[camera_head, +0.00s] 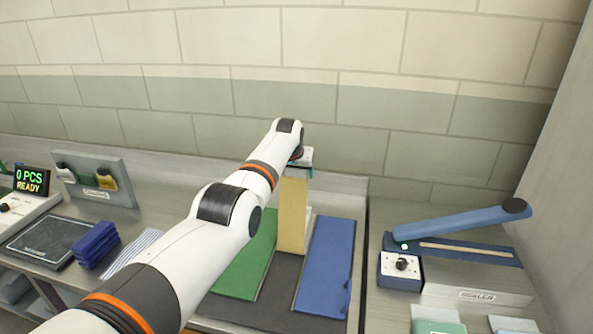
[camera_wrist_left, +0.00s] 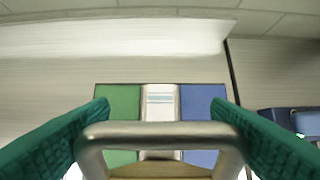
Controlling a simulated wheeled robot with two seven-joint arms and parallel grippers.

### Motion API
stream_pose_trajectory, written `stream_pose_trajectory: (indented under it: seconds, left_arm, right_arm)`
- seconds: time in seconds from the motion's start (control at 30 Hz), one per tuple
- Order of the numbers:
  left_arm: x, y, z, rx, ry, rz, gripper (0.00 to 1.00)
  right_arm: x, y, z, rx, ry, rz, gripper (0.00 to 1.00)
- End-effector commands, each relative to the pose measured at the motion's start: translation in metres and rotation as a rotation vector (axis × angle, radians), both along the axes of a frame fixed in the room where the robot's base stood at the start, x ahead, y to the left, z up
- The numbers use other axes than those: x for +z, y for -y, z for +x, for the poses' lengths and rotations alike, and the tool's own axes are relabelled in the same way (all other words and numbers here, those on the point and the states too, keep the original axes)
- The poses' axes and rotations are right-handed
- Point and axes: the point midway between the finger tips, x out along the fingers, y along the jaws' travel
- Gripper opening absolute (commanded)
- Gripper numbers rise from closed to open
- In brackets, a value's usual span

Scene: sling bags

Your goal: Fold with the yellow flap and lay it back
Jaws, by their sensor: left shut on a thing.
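The yellow flap (camera_head: 293,215) stands upright over the folding board, between the green flap (camera_head: 247,257) and the blue flap (camera_head: 325,265), which both lie flat. My left gripper (camera_head: 299,165) is at the top of the yellow flap. In the left wrist view it is shut on the flap's metal handle (camera_wrist_left: 160,130), with green fingers on either side. A white piece with pale blue stripes (camera_wrist_left: 161,100) shows between the green and blue flaps; most of it is hidden behind the yellow flap in the head view. My right gripper is not in view.
A sealer (camera_head: 455,262) with a raised blue arm stands at the right. At the left are a scale (camera_head: 50,242), a display reading 0 PCS READY (camera_head: 32,180), a folded blue stack (camera_head: 96,244) and a striped cloth (camera_head: 133,252). A wall is close behind.

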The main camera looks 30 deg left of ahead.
Motion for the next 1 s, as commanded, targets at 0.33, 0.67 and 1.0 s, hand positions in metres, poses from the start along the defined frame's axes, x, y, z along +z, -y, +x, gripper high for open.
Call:
stream_pose_trajectory:
  seconds: [0.33, 0.67, 1.0]
  left_arm:
    - [-0.009, 0.001, -0.004, -0.001, -0.019, -0.002, 0.82]
    - [0.001, 0.001, -0.005, 0.0, -0.012, -0.001, 0.82]
    - [0.027, 0.004, -0.02, 0.0, -0.01, 0.0, 0.82]
  right_arm:
    - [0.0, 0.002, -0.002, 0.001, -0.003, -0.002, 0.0]
    - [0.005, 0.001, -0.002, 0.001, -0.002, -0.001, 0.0]
    - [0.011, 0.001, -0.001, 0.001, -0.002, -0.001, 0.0]
